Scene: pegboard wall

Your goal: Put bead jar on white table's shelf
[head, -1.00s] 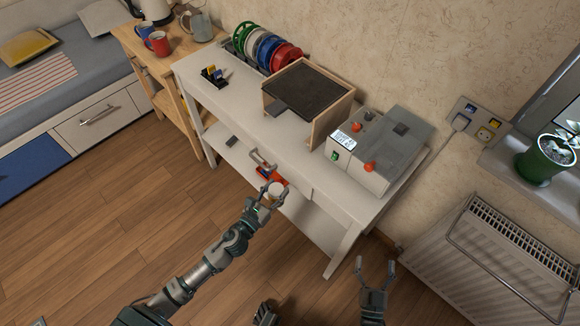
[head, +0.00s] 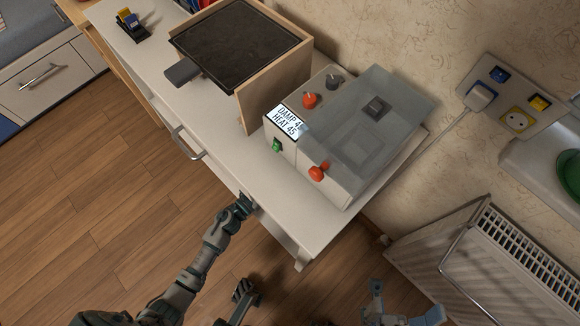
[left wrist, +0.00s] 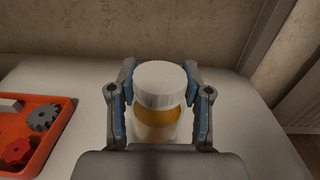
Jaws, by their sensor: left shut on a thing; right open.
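The bead jar (left wrist: 158,118), amber with a white ribbed lid, is upright between the fingers of my left gripper (left wrist: 160,82) in the left wrist view. That gripper is shut on it. The white table's shelf (left wrist: 235,115) lies under and behind the jar; I cannot tell whether the jar touches it. In the head view my left arm reaches to the front edge of the white table (head: 225,180), whose top hides the gripper and jar. My right gripper (head: 405,302) is open and empty at the bottom, over the floor.
An orange tray (left wrist: 62,128) with gears sits on the shelf left of the jar. On the tabletop are a grey machine (head: 345,140) and a wooden box with a dark top (head: 240,45). A radiator (head: 500,255) stands at right. The shelf right of the jar is clear.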

